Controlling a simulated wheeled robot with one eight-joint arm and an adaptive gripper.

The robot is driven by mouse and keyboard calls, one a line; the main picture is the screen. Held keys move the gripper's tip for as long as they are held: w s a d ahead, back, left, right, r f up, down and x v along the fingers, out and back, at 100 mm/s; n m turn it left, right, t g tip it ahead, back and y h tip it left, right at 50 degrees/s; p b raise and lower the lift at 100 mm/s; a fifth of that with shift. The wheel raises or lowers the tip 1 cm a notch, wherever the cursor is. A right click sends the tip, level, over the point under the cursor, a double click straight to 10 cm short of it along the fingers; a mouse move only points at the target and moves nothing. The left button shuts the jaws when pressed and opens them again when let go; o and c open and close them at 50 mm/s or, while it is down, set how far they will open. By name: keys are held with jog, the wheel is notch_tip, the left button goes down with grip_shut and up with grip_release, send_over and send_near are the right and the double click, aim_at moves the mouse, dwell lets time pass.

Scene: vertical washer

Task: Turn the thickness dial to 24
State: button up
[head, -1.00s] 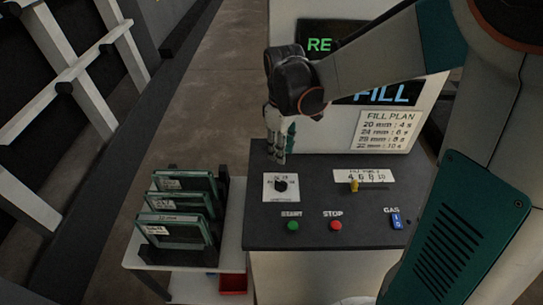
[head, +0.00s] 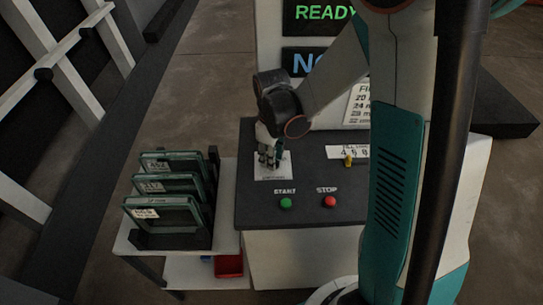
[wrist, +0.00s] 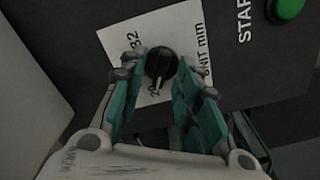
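The thickness dial is a round black knob (wrist: 160,62) with a white pointer mark, on a white plate (wrist: 112,32) marked "32" and "UNIT mm" in the wrist view. Another number near its lower left is partly hidden. My gripper (wrist: 157,68) is open, with its teal fingers on either side of the knob, close to it; I cannot tell whether they touch. In the head view my gripper (head: 268,160) points down over the dial plate (head: 272,174) and hides the knob.
A green START button (head: 286,203) and red STOP button (head: 327,202) sit on the dark panel near the dial. A yellow lever (head: 348,160) is to the right. A rack of framed glass panes (head: 165,214) stands at left. The screen reads READY (head: 324,13).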

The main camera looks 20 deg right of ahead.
jog(key=shift+c, duration=0.6)
grip_shut()
jog(key=shift+m, duration=0.3)
jog(key=m+b, duration=0.1)
jog(key=m, duration=0.2)
jog(key=shift+d+m+b, duration=0.15)
jog(key=shift+m+b, duration=0.2)
jog(key=shift+m, duration=1.65)
jog(key=shift+o, duration=0.6)
grip_release()
